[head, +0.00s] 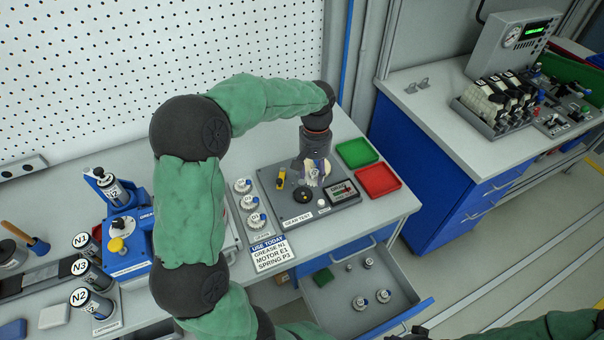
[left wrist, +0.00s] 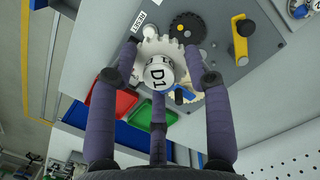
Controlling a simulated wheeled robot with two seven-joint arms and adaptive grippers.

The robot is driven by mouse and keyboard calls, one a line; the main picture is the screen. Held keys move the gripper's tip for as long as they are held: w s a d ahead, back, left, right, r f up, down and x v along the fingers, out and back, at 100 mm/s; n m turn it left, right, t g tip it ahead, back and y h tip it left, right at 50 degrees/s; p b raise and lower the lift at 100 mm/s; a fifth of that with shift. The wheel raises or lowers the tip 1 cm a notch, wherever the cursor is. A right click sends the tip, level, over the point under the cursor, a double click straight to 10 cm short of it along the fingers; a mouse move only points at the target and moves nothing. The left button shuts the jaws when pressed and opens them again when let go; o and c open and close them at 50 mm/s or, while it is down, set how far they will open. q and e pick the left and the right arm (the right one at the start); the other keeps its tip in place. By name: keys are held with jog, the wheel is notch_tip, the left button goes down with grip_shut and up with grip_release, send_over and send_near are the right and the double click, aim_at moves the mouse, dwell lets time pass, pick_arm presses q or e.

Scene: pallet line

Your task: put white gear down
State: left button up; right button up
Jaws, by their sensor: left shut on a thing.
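My left gripper (head: 312,165) is over the right part of the grey gear test board (head: 290,214). In the left wrist view its fingers (left wrist: 163,75) are closed around a white gear (left wrist: 150,48) with a round hub marked D1. The gear is low over the board, beside a black gear (left wrist: 188,28); whether it touches the board cannot be told. In the head view the gripper partly hides the pale gear. Part of my right arm shows at the bottom right, with a dark end (head: 416,332) at the edge; its jaw state is unclear.
A yellow handle (head: 281,178) and a small display (head: 341,192) are on the board. Green (head: 357,152) and red (head: 377,181) trays lie to its right. An open drawer (head: 335,300) is below the bench front.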

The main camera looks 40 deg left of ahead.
aim_at(302, 183)
pick_arm(q)
jog(key=a, duration=0.1)
jog(key=w+a+f, duration=0.2)
jog(key=shift+w+a+f+b, duration=0.1)
jog(key=shift+a+b, duration=0.25)
jog(key=a+f, duration=0.1)
jog(key=w+a+f+b, duration=0.1)
jog(key=f, duration=0.1)
jog(key=w+a+f, duration=0.1)
jog(key=shift+a+f, duration=0.3)
jog(key=shift+f, duration=0.05)
jog(key=shift+w+a+f+b, duration=0.1)
jog(key=shift+a+f+b, duration=0.2)
jog(key=shift+f, duration=0.1)
notch_tip(302, 183, down, 3)
jog(key=shift+f+b, duration=0.15)
jog(key=shift+b, duration=0.25)
jog(key=shift+f, duration=0.35)
jog(key=shift+d+f, duration=0.1)
jog(key=shift+f, duration=0.15)
jog(key=o, duration=1.1)
jog(key=shift+f, duration=0.1)
jog(key=shift+c, duration=0.2)
jog(key=shift+f, duration=0.1)
